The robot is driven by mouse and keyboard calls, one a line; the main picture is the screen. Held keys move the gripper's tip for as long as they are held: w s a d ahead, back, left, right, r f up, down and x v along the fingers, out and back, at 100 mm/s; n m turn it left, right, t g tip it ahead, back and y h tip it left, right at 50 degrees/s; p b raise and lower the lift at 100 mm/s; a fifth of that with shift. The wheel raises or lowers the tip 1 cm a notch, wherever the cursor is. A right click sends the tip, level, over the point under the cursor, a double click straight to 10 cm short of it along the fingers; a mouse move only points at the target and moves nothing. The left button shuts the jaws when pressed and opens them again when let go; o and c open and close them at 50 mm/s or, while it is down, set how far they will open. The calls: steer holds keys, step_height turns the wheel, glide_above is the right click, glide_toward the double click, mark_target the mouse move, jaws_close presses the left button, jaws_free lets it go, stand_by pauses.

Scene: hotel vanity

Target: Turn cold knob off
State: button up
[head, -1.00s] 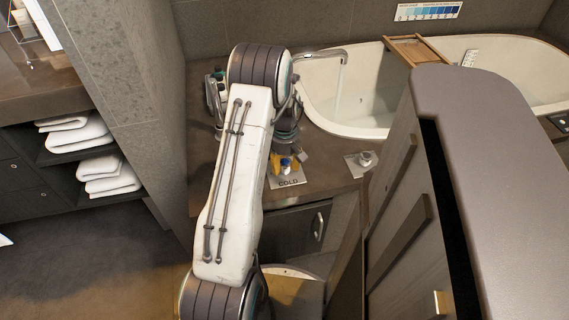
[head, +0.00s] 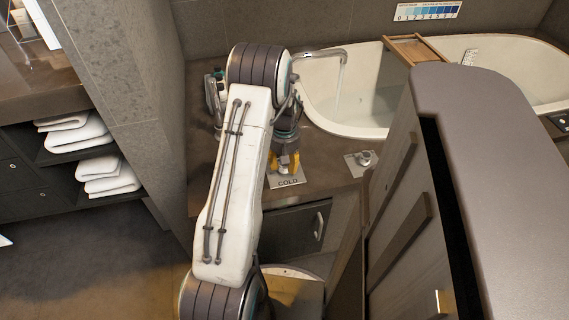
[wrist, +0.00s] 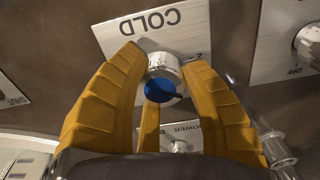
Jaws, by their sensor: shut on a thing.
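The cold knob is a metal knob with a blue cap (wrist: 161,88) on a pale plate marked COLD (wrist: 150,28) in the wrist view. The COLD plate also shows in the head view (head: 287,182), on the brown counter. My gripper (wrist: 157,80) has yellow fingers closed around the knob, one on each side and one behind it. In the head view my gripper (head: 284,163) points down over the plate, and the fingers partly hide the knob. The knob's exact turn angle cannot be read.
A second knob on a plate (head: 363,158) stands right of the COLD plate. A plate marked POWER (wrist: 183,132) lies beyond the fingers in the wrist view. The bathtub (head: 345,105) has a spout (head: 325,53) with a thin pale stream below it. A wooden tray (head: 412,50) spans the tub.

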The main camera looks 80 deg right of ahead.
steer(key=m, duration=0.5)
steer(key=shift+d, duration=0.1)
steer(key=m, duration=0.6)
steer(key=shift+m, duration=0.4)
steer(key=o, duration=1.2)
step_height(320, 180, up, 12)
stand_by(0.3)
stand_by(0.6)
